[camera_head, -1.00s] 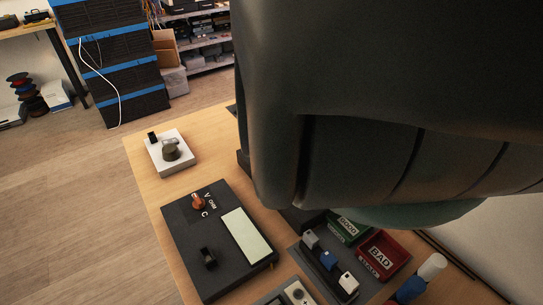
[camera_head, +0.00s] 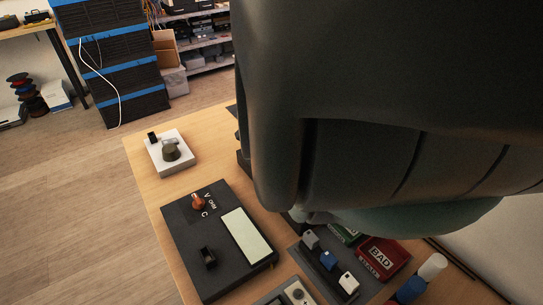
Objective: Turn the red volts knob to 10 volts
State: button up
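A black meter box (camera_head: 181,232) lies on the wooden table, with a pale blank display panel (camera_head: 245,236) on its right side. A small orange-red knob (camera_head: 198,202) sits near the box's top edge, beside white lettering that is too small to read fully. A black knob (camera_head: 208,257) sits lower on the same box. No volts value can be read. A large dark part of my arm fills the upper right of the view. My gripper's fingers cannot be made out, and nothing touches the red knob.
A white box with a dark knob (camera_head: 171,151) stands at the table's far left corner. A red BAD tray (camera_head: 383,257), a green tray (camera_head: 346,233) and a rack with white and blue blocks (camera_head: 328,260) lie right of the meter. The table's left edge is close to the meter.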

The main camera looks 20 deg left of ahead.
jog(key=shift+o, duration=0.3)
jog(key=c, duration=1.3)
jog(key=shift+o, duration=0.2)
jog(key=shift+n, duration=0.4)
jog(key=n, duration=0.4)
jog(key=shift+f+n, duration=0.1)
jog(key=shift+n, duration=0.3)
jog(key=n+b, duration=0.2)
jog(key=n, duration=0.4)
jog(key=n+b, duration=0.2)
jog(key=n, duration=0.4)
jog(key=shift+n, duration=0.4)
jog(key=n+b, duration=0.1)
jog(key=n, duration=0.4)
jog(key=shift+n+b, duration=0.3)
